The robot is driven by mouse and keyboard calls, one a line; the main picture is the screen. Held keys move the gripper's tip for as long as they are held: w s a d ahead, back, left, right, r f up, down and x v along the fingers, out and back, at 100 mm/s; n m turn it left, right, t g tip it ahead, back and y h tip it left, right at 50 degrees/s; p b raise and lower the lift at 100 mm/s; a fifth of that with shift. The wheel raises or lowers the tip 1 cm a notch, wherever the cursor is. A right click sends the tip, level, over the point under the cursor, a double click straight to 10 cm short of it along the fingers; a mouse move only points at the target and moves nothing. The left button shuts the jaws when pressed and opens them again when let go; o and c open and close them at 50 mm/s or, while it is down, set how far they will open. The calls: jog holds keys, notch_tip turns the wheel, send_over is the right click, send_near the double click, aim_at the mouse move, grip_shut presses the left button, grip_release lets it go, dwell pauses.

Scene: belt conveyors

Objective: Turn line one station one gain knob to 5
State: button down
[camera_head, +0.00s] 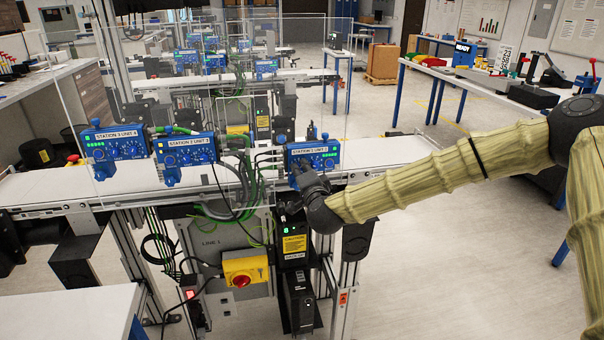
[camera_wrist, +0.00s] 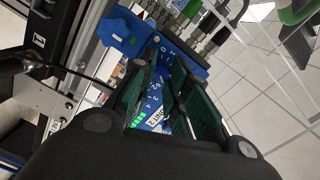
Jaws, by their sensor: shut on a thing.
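The blue control box labelled "STATION 1" (camera_head: 325,151) is mounted on the front of the line 1 conveyor. My gripper (camera_head: 297,170) reaches its lower left face from the right and hides part of its dials. In the wrist view, the blue box face (camera_wrist: 153,113) with white scale numbers shows between the two green-lined fingers of my gripper (camera_wrist: 166,72). The fingers are closed around a dark knob on that face. The knob is mostly hidden by the fingers, and its pointer and setting cannot be read.
Two similar blue boxes, station 2 (camera_head: 186,152) and station 3 (camera_head: 115,148), sit to the left on the same conveyor (camera_head: 60,187). Cables hang beside the station 1 box. A yellow switch box with a red knob (camera_head: 244,270) is below. Clear panels stand behind.

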jog(key=shift+n, duration=0.6)
jog(key=c, duration=1.3)
grip_release()
jog(key=shift+c, duration=0.2)
jog(key=shift+s, duration=0.1)
jog(key=v, duration=1.2)
